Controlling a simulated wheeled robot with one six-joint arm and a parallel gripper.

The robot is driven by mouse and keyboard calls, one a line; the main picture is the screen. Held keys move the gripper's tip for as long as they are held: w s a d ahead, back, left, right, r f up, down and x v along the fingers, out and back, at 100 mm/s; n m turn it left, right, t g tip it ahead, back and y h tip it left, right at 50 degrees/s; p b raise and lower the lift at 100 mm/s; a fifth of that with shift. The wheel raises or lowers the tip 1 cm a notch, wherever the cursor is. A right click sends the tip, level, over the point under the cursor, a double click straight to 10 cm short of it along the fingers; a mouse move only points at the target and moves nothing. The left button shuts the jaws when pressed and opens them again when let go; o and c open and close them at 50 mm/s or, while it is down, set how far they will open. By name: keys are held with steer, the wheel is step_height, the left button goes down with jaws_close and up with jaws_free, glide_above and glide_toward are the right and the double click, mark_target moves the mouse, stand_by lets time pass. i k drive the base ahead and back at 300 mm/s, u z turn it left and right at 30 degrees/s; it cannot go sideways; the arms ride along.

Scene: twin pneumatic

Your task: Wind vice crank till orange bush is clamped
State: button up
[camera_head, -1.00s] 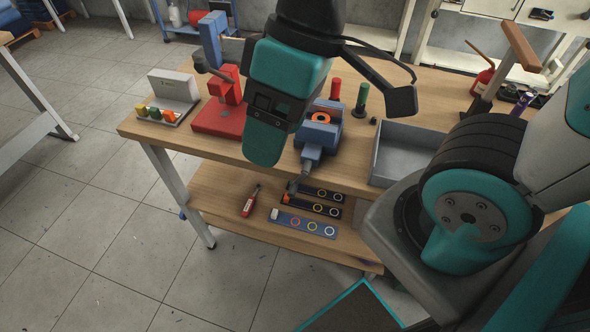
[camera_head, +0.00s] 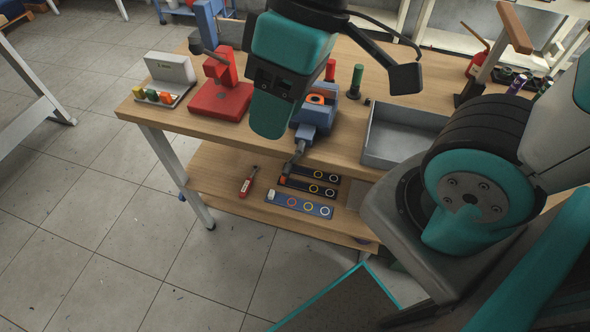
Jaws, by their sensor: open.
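The blue vice (camera_head: 322,118) stands near the front edge of the wooden bench. The orange bush (camera_head: 316,98) shows at its top, between the jaws; I cannot tell whether the jaws touch it. The grey crank (camera_head: 296,158) sticks out from the vice's front and hangs past the bench edge. My gripper (camera_head: 270,118), teal and black, hangs just left of the vice in the picture, above and apart from the crank's lower end. It is open and seems empty; its far finger is hidden.
A red press (camera_head: 222,98) and a block tray (camera_head: 160,97) stand left of the vice. A grey open bin (camera_head: 402,135) is to its right. Green (camera_head: 356,80) and red (camera_head: 330,68) pegs stand behind. Marked strips (camera_head: 300,204) and a red tool (camera_head: 247,184) lie on the lower shelf.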

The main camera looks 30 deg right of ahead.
mark_target(300, 150)
steer(key=k, duration=0.45)
steer(key=z, duration=2.85)
steer(key=k, duration=2.45)
steer(key=u, duration=2.15)
steer(key=i, duration=0.5)
steer(key=u, duration=0.05)
